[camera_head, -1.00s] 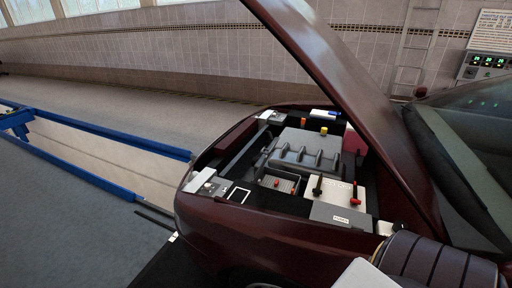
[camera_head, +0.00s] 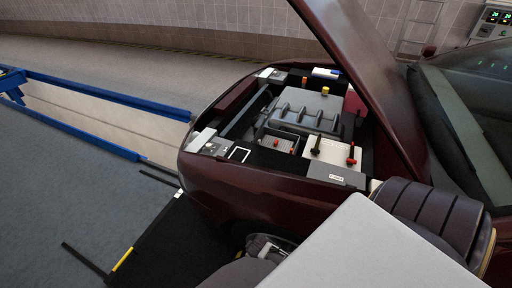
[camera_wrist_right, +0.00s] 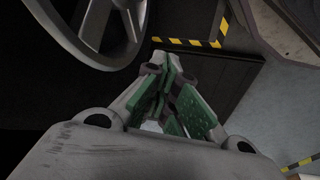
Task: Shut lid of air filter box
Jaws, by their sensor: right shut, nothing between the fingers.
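The open engine bay of the dark red car holds the parts in the head view. A small grey box (camera_head: 278,144) with red knobs sits between the large ribbed grey engine cover (camera_head: 303,110) and the bay's front edge. I cannot tell for sure which part is the air filter box or how its lid stands. My right gripper (camera_wrist_right: 168,85) has green finger pads and is shut and empty in the right wrist view. It is low beside a car wheel (camera_wrist_right: 85,25), apart from the engine bay. My left gripper is not in view.
The raised hood (camera_head: 370,70) slants over the bay's right side. A pale battery-like block (camera_head: 331,150) with a black and a red terminal stands near the fender. A blue rail (camera_head: 100,97) borders a pit at the left.

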